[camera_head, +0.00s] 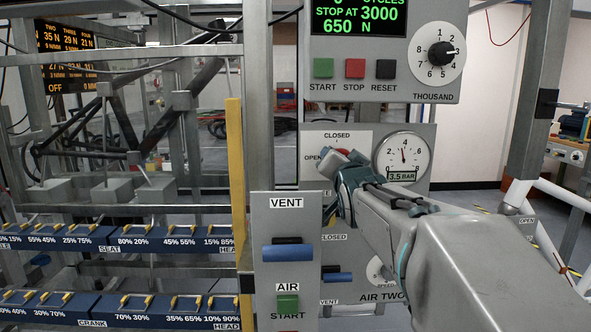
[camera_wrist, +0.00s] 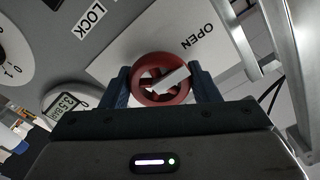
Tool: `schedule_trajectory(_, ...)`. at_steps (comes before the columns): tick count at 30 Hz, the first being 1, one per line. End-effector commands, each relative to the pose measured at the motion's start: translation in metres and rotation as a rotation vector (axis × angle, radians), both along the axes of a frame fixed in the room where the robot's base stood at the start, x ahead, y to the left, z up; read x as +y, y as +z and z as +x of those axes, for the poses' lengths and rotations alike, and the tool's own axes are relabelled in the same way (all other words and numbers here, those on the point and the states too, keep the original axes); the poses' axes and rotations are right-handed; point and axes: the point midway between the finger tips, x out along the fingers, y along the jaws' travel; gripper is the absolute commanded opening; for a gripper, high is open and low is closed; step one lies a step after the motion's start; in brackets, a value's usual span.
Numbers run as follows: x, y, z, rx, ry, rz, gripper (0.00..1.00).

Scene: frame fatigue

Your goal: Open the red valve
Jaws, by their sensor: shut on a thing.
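The red valve (camera_wrist: 137,86) is a round spoked knob on a white plate (camera_wrist: 120,63) in the wrist view. A pale bar crosses the knob at a slant, its right end raised. The word OPEN is printed on the plate above and right of it. My gripper (camera_wrist: 162,84) has one dark finger on each side of the knob and is shut on it. In the head view my gripper (camera_head: 345,160) is at the panel and covers most of the valve; only a red sliver (camera_head: 341,151) shows, below CLOSED and right of OPEN.
A pressure gauge (camera_head: 402,157) reading 3.5 BAR is just right of the valve. A grey panel with a blue VENT handle (camera_head: 287,252) and a green AIR START button (camera_head: 287,305) stands in front at left. A yellow post (camera_head: 237,190) and metal frame are further left.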

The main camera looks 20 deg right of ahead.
Motion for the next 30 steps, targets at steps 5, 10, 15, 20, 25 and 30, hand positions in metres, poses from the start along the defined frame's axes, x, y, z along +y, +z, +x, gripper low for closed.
schedule_trajectory(5, -0.0006, 0.0002, -0.0003, 0.006, -0.001, -0.022, 0.33)
schedule_trajectory(10, -0.0007, 0.0007, -0.0003, 0.007, -0.001, -0.027, 0.33)
schedule_trajectory(15, -0.0006, 0.0009, -0.0002, 0.006, -0.001, -0.028, 0.33)
schedule_trajectory(20, -0.0006, 0.0009, -0.0002, 0.006, -0.001, -0.027, 0.77)
schedule_trajectory(25, -0.0003, 0.0006, -0.0001, 0.007, -0.001, -0.026, 0.77)
schedule_trajectory(30, -0.0001, 0.0005, 0.0, 0.006, -0.001, -0.025, 0.77)
